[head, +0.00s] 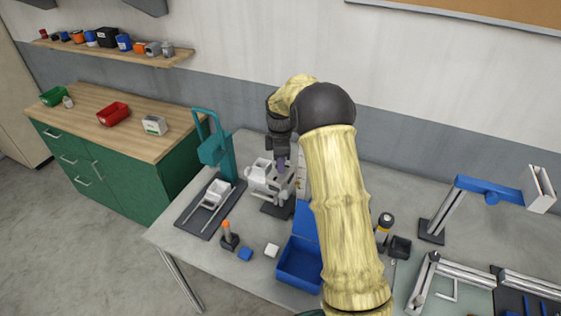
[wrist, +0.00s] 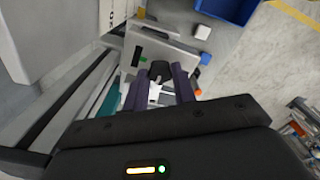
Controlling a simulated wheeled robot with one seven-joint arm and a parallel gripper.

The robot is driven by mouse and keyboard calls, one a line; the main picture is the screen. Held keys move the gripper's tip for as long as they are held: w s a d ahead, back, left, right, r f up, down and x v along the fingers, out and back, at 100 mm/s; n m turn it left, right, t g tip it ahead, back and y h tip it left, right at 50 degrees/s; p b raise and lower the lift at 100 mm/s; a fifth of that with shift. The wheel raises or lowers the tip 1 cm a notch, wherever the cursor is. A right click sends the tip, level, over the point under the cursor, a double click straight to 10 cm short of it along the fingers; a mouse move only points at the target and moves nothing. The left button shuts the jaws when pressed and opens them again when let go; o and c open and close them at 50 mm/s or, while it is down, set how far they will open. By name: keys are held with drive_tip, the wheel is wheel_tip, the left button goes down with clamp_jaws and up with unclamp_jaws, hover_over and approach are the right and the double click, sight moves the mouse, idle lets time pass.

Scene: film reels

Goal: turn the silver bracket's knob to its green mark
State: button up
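The silver bracket (head: 261,178) stands on the grey table, left of my arm. In the wrist view the bracket (wrist: 178,52) shows a green mark (wrist: 137,56) on its face, left of a black knob (wrist: 160,71). My gripper (head: 282,164) points down at the bracket, and its purple fingers (wrist: 161,82) lie on either side of the knob. A gap shows between the fingers. I cannot tell whether they press on the knob or stand just clear of it. The knob's pointer is not clear, and my gripper hides the knob in the head view.
A blue bin (head: 300,262), a white cube (head: 272,250), a blue block (head: 246,254) and an orange-topped peg (head: 229,236) stand in front of the bracket. A teal stand (head: 226,160) and a dark tray (head: 209,209) are to its left. Bare table lies at the front left.

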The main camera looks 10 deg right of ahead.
drive_tip(key=shift+m, duration=0.3)
drive_tip(key=m, duration=0.8)
drive_tip(key=shift+m+b, duration=0.3)
drive_tip(key=shift+b, duration=0.1)
drive_tip(key=m, duration=0.4)
drive_tip(key=shift+m, duration=2.5)
drive_tip(key=o, duration=1)
drive_tip(key=shift+r, duration=0.15)
